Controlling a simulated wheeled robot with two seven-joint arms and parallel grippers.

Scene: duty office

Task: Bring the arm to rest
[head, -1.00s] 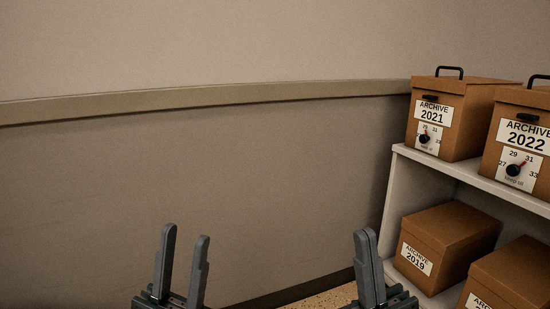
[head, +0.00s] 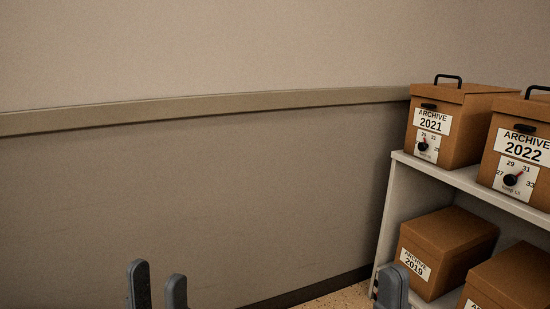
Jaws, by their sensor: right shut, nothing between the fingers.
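My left gripper (head: 158,271) is at the bottom edge of the head view, left of the middle. Its two grey fingers point up with a gap between them, and nothing is in the gap. My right gripper (head: 392,272) is at the bottom edge on the right, in front of the lower part of the shelf. Its fingers are together with nothing between them. Only the finger ends of both grippers show; the rest is below the picture.
A white shelf (head: 398,198) stands at the right. Its upper board carries the ARCHIVE 2021 box (head: 465,121) and the ARCHIVE 2022 box (head: 505,186), each with a dial and handle. The ARCHIVE 2019 box (head: 455,237) and another box (head: 515,274) sit below. The wall (head: 200,200) ahead is bare.

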